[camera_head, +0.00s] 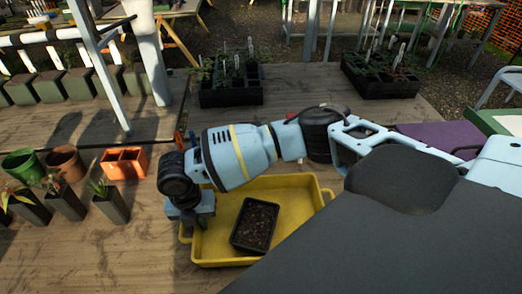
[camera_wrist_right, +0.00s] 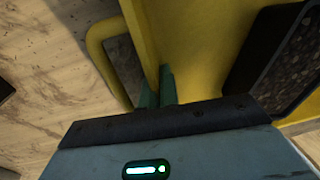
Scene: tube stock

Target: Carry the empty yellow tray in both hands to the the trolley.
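The yellow tray (camera_head: 317,196) lies on the wooden table. It is not empty: a black tray of dark soil (camera_head: 255,224) sits inside it, and its edge shows in the right wrist view (camera_wrist_right: 265,45). My right arm reaches across the yellow tray, with its right gripper (camera_head: 190,216) at the tray's left end. In the right wrist view the green fingers (camera_wrist_right: 158,88) are close together at the yellow wall (camera_wrist_right: 190,40), next to the looped handle (camera_wrist_right: 95,45), and look shut on the wall. My left gripper is out of view. I cannot make out a trolley for certain.
Left of the tray are an orange block planter (camera_head: 124,163), a green pot (camera_head: 22,164), a brown pot (camera_head: 66,162) and dark square pots (camera_head: 110,204). Black seedling trays (camera_head: 231,96) stand behind. A purple item (camera_head: 440,135) is at right. Front-left boards are bare.

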